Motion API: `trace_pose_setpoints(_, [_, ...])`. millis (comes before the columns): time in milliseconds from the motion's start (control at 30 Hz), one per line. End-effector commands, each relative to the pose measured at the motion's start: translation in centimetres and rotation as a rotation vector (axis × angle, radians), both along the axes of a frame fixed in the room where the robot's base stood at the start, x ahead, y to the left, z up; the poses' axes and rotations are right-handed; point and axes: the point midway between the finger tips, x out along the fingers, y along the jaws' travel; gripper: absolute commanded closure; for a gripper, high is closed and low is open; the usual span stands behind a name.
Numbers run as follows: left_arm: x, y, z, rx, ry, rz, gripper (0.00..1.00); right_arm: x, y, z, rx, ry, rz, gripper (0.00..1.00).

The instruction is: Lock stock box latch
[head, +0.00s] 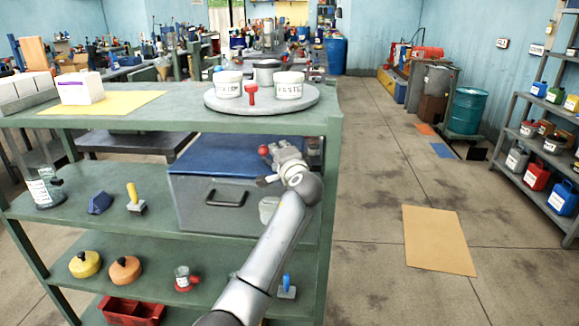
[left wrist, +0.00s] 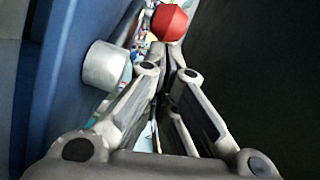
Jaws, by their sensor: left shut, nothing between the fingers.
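The stock box (head: 205,205) is a grey box with a blue lid (head: 225,163) and a dark front handle. It sits on the upper inner shelf of the green rack, and its lid looks down. A red knob (head: 263,150) shows at the lid's right part; a red knob (left wrist: 170,22) also shows just beyond my fingertips in the left wrist view. My left gripper (head: 274,163) is at the box's right front, shut and empty. In the left wrist view a grey metal cylinder (left wrist: 103,66) sticks out from a blue surface beside the fingers. My arm hides the box's right front.
The rack's top (head: 190,115) carries a round grey turntable (head: 225,107) with jars and a red-handled item above the box. A yellow tool (head: 135,200) and a blue block (head: 100,203) stand left of the box. Open floor lies to the right.

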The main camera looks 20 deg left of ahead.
Motion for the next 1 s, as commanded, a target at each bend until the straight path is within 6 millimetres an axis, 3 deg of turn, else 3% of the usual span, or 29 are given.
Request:
trace_pose_setpoints(33, [0.1, 0.1, -0.6, -0.001, -0.001, 0.039, 1.0, 0.0, -0.3, -1.5, -0.004, 0.0, 0.001, 0.5])
trace_pose_setpoints(200, [-0.1, 0.6, -0.3, 0.0, 0.001, 0.152, 1.0, 0.0, -1.0, -2.7, -0.011, 0.0, 0.003, 0.5])
trace_pose_setpoints(433, [-0.2, 0.9, -0.2, 0.0, 0.001, 0.242, 1.0, 0.0, -1.1, -3.3, -0.014, 0.0, 0.002, 0.5])
trace_pose_setpoints(1000, [-0.4, 1.3, -0.1, 0.0, 0.002, 0.236, 1.0, 0.0, -1.1, -3.7, -0.013, 0.0, 0.0, 0.5])
